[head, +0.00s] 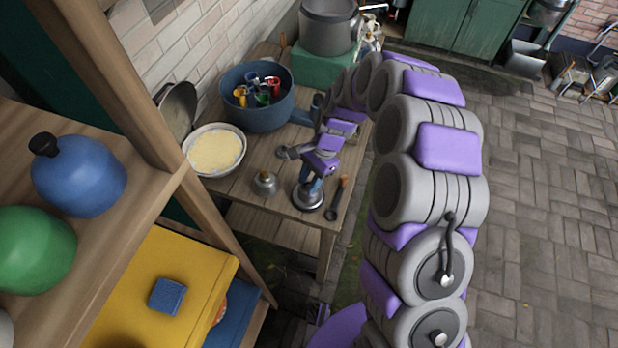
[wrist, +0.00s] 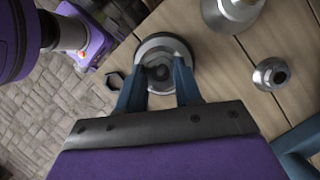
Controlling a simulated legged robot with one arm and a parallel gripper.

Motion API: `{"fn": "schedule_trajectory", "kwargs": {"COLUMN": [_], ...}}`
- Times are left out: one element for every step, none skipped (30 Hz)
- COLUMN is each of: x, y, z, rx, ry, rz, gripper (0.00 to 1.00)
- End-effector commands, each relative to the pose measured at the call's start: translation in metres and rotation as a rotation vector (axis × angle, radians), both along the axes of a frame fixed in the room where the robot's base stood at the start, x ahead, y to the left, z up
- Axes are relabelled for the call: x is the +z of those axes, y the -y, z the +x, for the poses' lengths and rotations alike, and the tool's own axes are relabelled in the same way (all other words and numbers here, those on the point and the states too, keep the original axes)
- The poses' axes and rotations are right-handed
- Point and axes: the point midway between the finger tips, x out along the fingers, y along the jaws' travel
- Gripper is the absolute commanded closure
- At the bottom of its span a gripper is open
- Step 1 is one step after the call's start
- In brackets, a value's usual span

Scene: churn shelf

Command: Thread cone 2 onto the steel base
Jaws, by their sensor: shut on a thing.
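The steel base (head: 308,198) is a round, shiny disc near the front edge of the wooden table. In the wrist view its bright rim (wrist: 166,42) shows between and beyond my fingertips. My gripper (head: 315,184) points down over the base, its blue fingers shut. In the wrist view my gripper (wrist: 157,85) has a dark grey round piece, which I take for cone 2 (wrist: 160,72), between the fingertips. The piece looks in line with the base. The fingers hide most of it, and I cannot tell whether its lower end touches the base.
A metal cone-shaped piece with a brass-coloured top (head: 265,183) stands left of the base. A smaller steel piece (wrist: 271,74) also stands nearby. A wooden-handled tool (head: 337,198) lies close on the right. A cream-filled bowl (head: 214,150) and a blue pot (head: 258,97) stand behind.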

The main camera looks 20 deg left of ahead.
Motion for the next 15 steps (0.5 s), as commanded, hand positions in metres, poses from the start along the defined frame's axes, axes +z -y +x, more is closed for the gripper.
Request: {"fn": "schedule_trajectory", "kwargs": {"x": [-0.001, -0.001, -0.002, -0.003, -0.003, -0.004, -0.005, -0.006, -0.007, -0.007, -0.008, -0.009, -0.010, -0.010, -0.011], "y": [0.000, 0.000, 0.000, 0.000, 0.000, 0.000, 0.000, 0.000, 0.000, 0.000, 0.000, 0.000, 0.000, 0.000, 0.000], "z": [0.000, 0.000, 0.000, 0.000, 0.000, 0.000, 0.000, 0.000, 0.000, 0.000, 0.000, 0.000, 0.000, 0.000, 0.000], "rx": [0.000, 0.000, 0.000, 0.000, 0.000, 0.000, 0.000, 0.000, 0.000, 0.000, 0.000, 0.000, 0.000, -0.001, -0.001], "ry": [0.000, 0.000, 0.000, 0.000, 0.000, 0.000, 0.000, 0.000, 0.000, 0.000, 0.000, 0.000, 0.000, 0.000, 0.000], "rz": [0.000, 0.000, 0.000, 0.000, 0.000, 0.000, 0.000, 0.000, 0.000, 0.000, 0.000, 0.000, 0.000, 0.000, 0.000], "gripper": [1.00, 1.00, 1.00, 1.00, 1.00, 1.00, 1.00, 1.00, 1.00, 1.00, 1.00, 1.00, 1.00, 1.00, 1.00]}}
